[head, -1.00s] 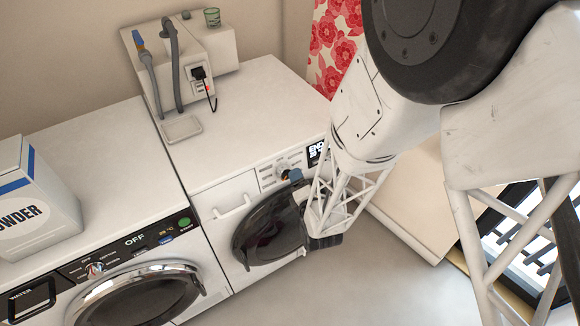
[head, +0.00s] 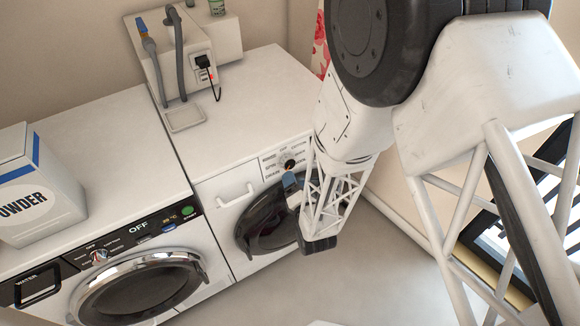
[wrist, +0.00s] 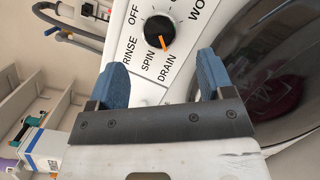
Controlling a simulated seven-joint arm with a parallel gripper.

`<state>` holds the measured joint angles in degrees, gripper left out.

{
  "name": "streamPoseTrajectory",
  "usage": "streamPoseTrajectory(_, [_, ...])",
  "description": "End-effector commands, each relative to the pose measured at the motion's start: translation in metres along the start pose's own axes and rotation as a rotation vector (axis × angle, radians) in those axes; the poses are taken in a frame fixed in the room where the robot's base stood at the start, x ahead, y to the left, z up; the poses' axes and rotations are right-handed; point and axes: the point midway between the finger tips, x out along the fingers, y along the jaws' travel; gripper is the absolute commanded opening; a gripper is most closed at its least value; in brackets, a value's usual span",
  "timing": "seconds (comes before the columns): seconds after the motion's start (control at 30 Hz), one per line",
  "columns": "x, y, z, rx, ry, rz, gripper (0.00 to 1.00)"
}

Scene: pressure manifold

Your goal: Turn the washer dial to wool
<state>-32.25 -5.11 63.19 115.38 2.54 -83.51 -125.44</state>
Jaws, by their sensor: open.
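The right-hand washer (head: 236,155) is white with a dark round door (head: 268,222). Its black dial (head: 289,163) sits on the front panel above the door. In the wrist view the dial (wrist: 158,31) has an orange pointer aimed roughly at DRAIN. Labels RINSE, SPIN, OFF and a cut-off "WO" show around it. My gripper (head: 291,181) is just in front of the panel, close below the dial. In the wrist view my gripper (wrist: 160,72) has its blue fingertips wide apart, with nothing between them. The dial shows beyond them, seemingly not touched.
A second machine (head: 85,135) on the left has a dial, a display reading OFF and a round chrome-rimmed door. A powder box (head: 38,190) stands on it. A white box with hoses (head: 215,45) and a tray (head: 185,118) are at the back. Floor in front is clear.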

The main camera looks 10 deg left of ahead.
Motion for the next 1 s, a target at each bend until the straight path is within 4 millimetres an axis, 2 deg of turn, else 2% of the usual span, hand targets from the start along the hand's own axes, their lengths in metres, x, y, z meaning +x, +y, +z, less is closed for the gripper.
streamPoseTrajectory(0.4, [0.046, 0.000, 0.000, 0.000, 0.000, 0.000, 0.74])
streamPoseTrajectory(0.6, [0.062, 0.000, 0.000, 0.000, 0.001, -0.001, 0.74])
streamPoseTrajectory(1.0, [0.068, 0.000, 0.000, 0.000, 0.000, 0.000, 0.74])
